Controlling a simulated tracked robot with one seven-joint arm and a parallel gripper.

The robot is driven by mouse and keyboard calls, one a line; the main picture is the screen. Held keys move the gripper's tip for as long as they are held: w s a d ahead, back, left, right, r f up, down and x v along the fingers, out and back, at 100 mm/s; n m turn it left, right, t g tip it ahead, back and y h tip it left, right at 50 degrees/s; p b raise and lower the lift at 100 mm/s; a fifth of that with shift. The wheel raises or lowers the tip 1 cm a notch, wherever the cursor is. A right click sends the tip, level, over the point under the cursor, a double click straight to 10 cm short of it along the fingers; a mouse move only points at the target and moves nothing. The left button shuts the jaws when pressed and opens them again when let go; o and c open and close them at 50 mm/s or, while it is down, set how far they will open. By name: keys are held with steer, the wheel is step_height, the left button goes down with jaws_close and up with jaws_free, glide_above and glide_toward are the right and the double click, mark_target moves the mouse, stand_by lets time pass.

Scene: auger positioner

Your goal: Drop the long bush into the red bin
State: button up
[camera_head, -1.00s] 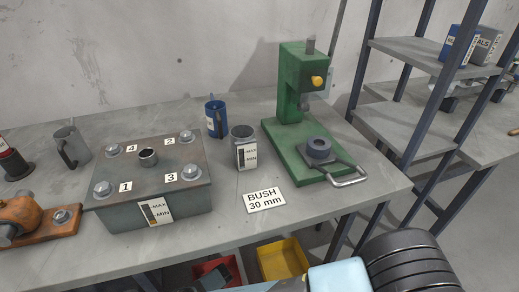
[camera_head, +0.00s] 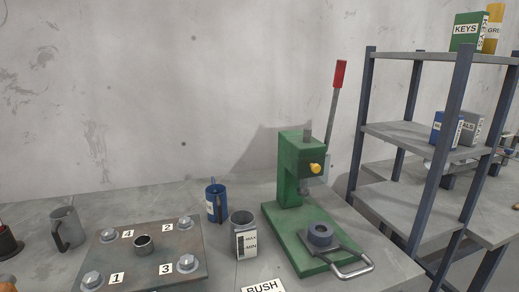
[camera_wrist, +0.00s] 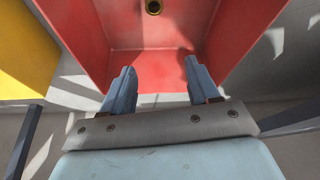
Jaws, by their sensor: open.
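In the wrist view my gripper (camera_wrist: 159,66) is open, its two fingers well apart with nothing between them. The fingers reach over the near part of the red bin (camera_wrist: 78,36). Neither my gripper nor the red bin shows in the head view.
A yellow bin (camera_wrist: 25,50) stands left of the red bin. Shelves (camera_head: 395,135) stand right.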

steer(key=v, duration=1.2)
